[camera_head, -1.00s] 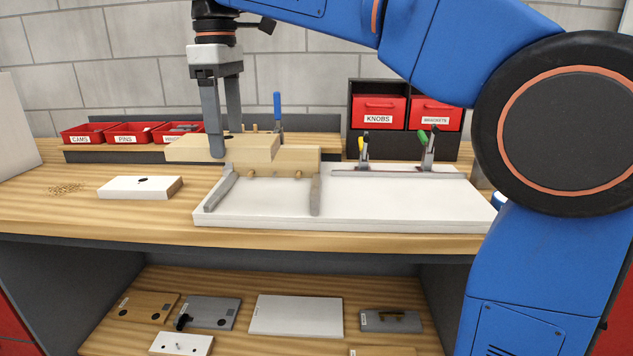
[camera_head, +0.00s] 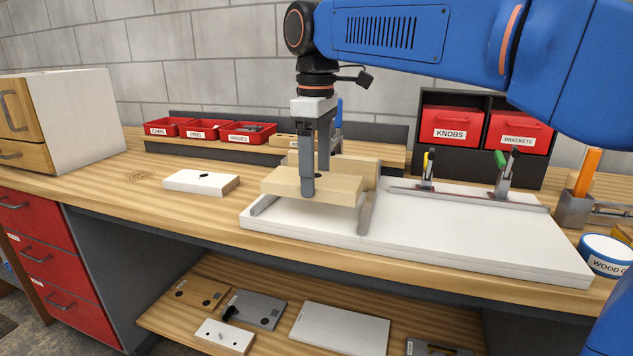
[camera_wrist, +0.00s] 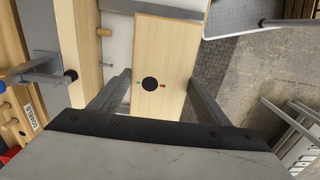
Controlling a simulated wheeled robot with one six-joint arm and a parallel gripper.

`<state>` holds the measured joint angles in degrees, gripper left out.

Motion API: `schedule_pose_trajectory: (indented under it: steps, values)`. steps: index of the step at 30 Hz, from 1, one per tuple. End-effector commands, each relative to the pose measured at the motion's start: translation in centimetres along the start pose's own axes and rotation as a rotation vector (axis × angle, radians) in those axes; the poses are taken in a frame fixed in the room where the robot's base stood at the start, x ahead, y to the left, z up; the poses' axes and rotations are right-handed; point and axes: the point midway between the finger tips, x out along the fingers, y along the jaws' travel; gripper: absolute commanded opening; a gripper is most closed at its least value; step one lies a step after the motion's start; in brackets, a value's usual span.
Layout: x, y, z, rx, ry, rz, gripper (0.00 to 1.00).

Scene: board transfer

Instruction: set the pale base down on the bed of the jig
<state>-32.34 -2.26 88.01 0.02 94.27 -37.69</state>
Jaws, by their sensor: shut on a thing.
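The pale base (camera_head: 346,190) is a light wood block with a dark round spot on top, plain in the wrist view (camera_wrist: 168,50). My gripper (camera_head: 316,180) is shut on it, one finger on each long side; the fingers also flank it in the wrist view (camera_wrist: 160,84). The jig (camera_head: 460,235) is a white board with a wooden fence (camera_head: 368,172) at the back and two grey rails (camera_head: 365,215). The base is over the bed (camera_head: 305,219), in front of the fence, roughly level.
Two toggle clamps (camera_head: 503,178) stand on the jig's right part. A white block (camera_head: 200,181) lies left of the jig. Red bins (camera_head: 248,132) stand behind. A glue tub (camera_head: 606,252) and a grey cup (camera_head: 574,210) are at the right.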

Motion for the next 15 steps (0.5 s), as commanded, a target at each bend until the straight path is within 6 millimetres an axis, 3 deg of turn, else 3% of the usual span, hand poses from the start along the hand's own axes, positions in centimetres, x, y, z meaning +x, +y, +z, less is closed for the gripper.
schedule_pose_trajectory:
  steps: [5,15]
  values:
    - [2.1,0.0,0.0,0.0,0.0,0.0,0.39]
    - [2.5,0.0,0.0,0.0,0.0,0.0,0.39]
